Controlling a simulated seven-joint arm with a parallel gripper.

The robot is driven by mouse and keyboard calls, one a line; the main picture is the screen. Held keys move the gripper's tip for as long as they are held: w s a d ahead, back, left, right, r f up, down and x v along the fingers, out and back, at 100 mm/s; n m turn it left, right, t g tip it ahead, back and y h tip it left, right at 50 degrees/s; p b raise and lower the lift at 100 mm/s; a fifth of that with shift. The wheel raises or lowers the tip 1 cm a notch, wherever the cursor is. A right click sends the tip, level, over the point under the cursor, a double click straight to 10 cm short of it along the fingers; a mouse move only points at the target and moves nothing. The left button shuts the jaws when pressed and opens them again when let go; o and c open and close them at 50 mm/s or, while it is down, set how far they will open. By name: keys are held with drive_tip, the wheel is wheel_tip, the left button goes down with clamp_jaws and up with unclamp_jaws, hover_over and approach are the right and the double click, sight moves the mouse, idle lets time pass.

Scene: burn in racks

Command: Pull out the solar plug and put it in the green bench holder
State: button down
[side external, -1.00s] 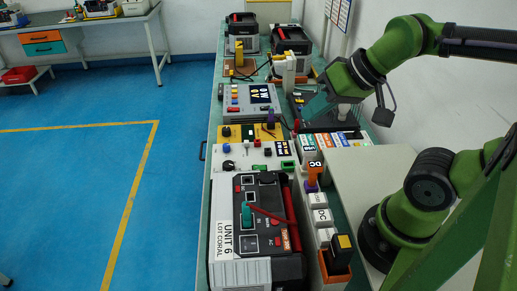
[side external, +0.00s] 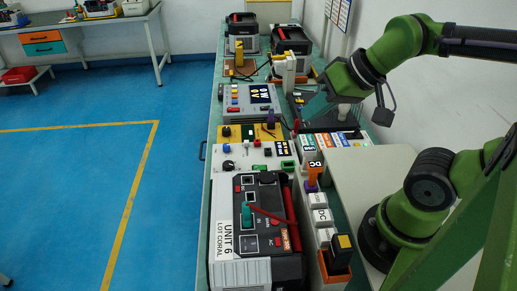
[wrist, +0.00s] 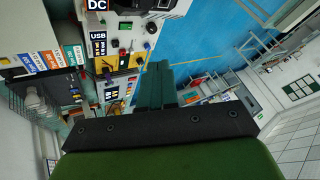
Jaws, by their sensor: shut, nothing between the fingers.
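My gripper (side external: 316,112) is shut and empty, held over the back right part of the bench. Its two dark teal fingers lie together in the wrist view (wrist: 156,82). I cannot read the word solar on any plug. A teal plug (side external: 246,214) stands in the top panel of the front unit, marked UNIT 6 (side external: 228,235), well away from my gripper.
A row of blocks, with an orange-and-purple one (side external: 315,173) and a black-and-yellow one (side external: 341,252), stands right of the front unit. A grey box with buttons (side external: 235,105) and dark units (side external: 291,40) stand farther back. Coloured labels (wrist: 50,60) show left in the wrist view.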

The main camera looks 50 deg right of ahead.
drive_tip(key=c, duration=1.8)
unclamp_jaws()
drive_tip(key=shift+o, duration=1.2)
drive_tip(key=shift+a+f, duration=0.1)
drive_tip(key=shift+a, duration=0.1)
drive_tip(key=o, duration=0.6)
drive_tip(key=a+g, duration=0.1)
drive_tip(key=a, duration=0.1)
drive_tip(key=w+a+f+n+g, duration=0.1)
drive_tip(key=a, duration=0.1)
drive_tip(key=w+a+n, duration=0.1)
drive_tip(key=a, duration=0.1)
drive_tip(key=shift+a+f+g+y, duration=0.1)
drive_tip(key=shift+f+g+y, duration=0.05)
drive_tip(key=shift+g+y, duration=0.25)
drive_tip(key=m+g+h, duration=0.3)
drive_tip(key=m+g, duration=0.1)
drive_tip(key=m, duration=0.3)
hover_over(246, 203)
wheel_tip(246, 203, down, 16)
drive_tip(key=shift+f, duration=0.25)
clamp_jaws()
